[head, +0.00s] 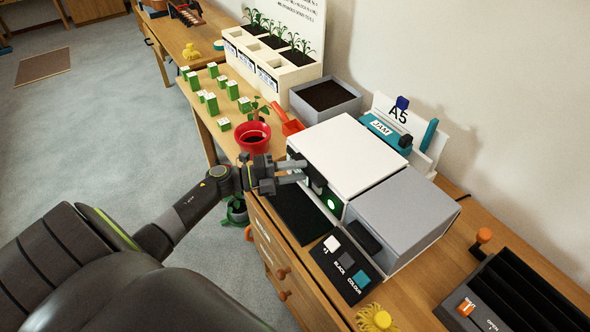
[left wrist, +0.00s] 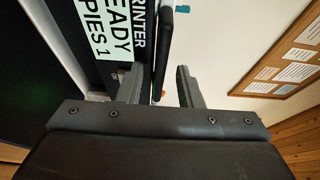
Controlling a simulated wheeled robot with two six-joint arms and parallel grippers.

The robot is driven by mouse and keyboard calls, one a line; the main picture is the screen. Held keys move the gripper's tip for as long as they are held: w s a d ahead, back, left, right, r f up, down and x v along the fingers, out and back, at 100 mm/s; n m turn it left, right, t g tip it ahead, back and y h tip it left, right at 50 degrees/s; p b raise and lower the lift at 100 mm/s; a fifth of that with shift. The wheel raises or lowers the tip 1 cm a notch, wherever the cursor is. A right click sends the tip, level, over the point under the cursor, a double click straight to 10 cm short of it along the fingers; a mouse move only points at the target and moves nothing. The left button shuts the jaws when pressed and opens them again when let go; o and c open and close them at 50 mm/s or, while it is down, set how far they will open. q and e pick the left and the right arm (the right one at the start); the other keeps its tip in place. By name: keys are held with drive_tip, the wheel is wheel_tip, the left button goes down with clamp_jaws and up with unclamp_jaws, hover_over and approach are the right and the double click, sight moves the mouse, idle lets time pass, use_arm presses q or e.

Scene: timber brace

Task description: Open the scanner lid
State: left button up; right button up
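The scanner is a boxy machine with a broad white lid (head: 350,155) lying flat on its top in the head view. A grey block (head: 408,212) adjoins it on the right. My left gripper (head: 302,171) is at the scanner's front left side, just below the lid's edge. In the left wrist view its two fingers (left wrist: 160,88) are apart. A thin dark bar (left wrist: 164,50), maybe the lid's handle or edge, shows between them, with gaps to the fingers. Left of it is a display (left wrist: 112,35) reading "PRINTER READY COPIES 1". My right gripper is not in view.
A dark panel (head: 342,268) with white, black and colour buttons lies in front of the scanner. A teal and white "A5" rack (head: 395,130) stands behind it. A red pot (head: 253,137) and grey soil tray (head: 325,97) are to the left, a black slotted tray (head: 515,295) to the right.

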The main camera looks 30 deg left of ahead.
use_arm(q)
clamp_jaws()
drive_tip(key=shift+r, duration=0.1)
